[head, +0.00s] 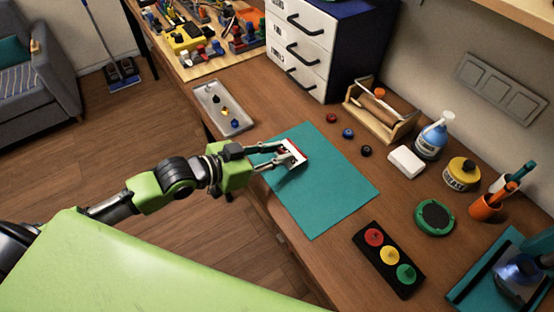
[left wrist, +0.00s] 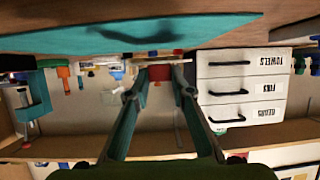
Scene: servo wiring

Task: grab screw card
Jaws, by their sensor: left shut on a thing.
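The screw card (head: 293,154), a small white card with a red edge, is at the fingertips of my left gripper (head: 283,156). The gripper is shut on it, over the teal mat (head: 325,200). A shadow falls on the mat beside the card, but I cannot tell how far above the mat it is. In the left wrist view, which looks upside down, a red part of the card (left wrist: 160,71) shows between the two fingertips (left wrist: 160,82). The rest of the card is hard to make out there. My right gripper is not in view.
A grey tray (head: 203,98) with small parts lies left of the white drawer unit (head: 298,62). Several small knobs, a wooden holder (head: 350,108), a white block (head: 406,161) and a blue bottle (head: 431,137) stand right of the mat. A black panel with coloured buttons (head: 370,253) lies in front.

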